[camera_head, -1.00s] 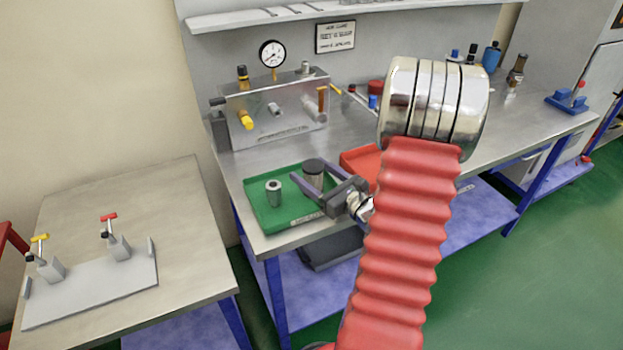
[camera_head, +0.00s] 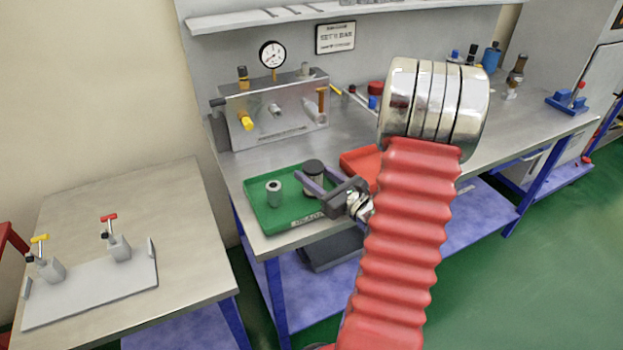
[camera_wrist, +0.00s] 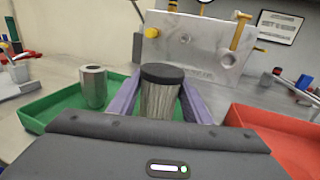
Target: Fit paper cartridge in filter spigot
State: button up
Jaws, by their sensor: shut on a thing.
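The paper cartridge (camera_head: 313,181) is a grey pleated cylinder with a dark cap, upright at the green tray. It also shows in the wrist view (camera_wrist: 158,100), between two purple fingers. My gripper (camera_head: 318,181) is shut on it, with one finger on each side. The lower end of the cartridge is hidden behind my gripper body in the wrist view. A grey metal panel (camera_head: 290,120) at the back of the bench carries several stubs and valves. A short stub (camera_head: 275,110) and a wider pale cylinder (camera_head: 314,112) stick out of it; I cannot tell which is the filter spigot.
A hollow metal cylinder (camera_head: 274,193) stands in the green tray (camera_head: 262,222), left of the cartridge. A red tray (camera_wrist: 270,125) lies to the right. A yellow valve (camera_head: 245,121) and an orange handle (camera_head: 321,98) project from the panel. Some bench space before it is clear.

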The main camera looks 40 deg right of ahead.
jog(key=shift+r, duration=0.1)
jog(key=shift+r, duration=4.95)
